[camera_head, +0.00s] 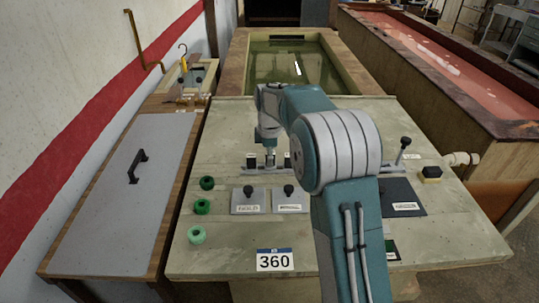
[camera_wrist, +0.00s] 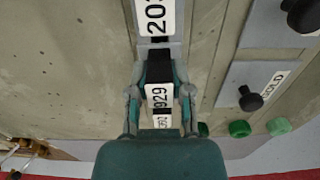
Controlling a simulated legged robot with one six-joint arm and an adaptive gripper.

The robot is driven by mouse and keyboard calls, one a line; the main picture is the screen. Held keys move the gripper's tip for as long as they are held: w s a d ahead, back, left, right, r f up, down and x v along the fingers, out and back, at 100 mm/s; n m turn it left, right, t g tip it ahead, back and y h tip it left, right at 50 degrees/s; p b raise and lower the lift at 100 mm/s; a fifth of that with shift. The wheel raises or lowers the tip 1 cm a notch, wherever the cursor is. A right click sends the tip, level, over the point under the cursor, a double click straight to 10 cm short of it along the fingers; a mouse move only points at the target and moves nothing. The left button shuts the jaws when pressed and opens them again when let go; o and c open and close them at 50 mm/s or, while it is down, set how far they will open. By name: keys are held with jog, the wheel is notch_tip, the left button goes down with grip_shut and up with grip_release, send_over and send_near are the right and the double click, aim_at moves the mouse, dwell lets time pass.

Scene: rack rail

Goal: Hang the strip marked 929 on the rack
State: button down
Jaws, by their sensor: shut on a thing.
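In the wrist view the strip marked 929 (camera_wrist: 160,97) lies between the two fingers of my gripper (camera_wrist: 159,80). The gripper is shut on it, with a black part showing at the fingertips. A pale piece marked 203 (camera_wrist: 157,18) lies just beyond the fingertips. Another label (camera_wrist: 162,121) sits nearer my palm, partly covered. In the head view my gripper (camera_head: 268,150) points down over a low row of small upright holders (camera_head: 250,161) on the stone-coloured bench. My arm hides the right part of this row, and I cannot tell which part is the rack.
A grey lidded counter (camera_head: 110,190) is left. Liquid-filled tanks (camera_head: 285,62) lie behind.

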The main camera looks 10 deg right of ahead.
jog(key=shift+f, duration=0.5)
dwell(0.7)
jog(key=shift+c, duration=2.2)
grip_release()
jog(key=shift+r, duration=3.5)
jog(key=shift+r, duration=0.1)
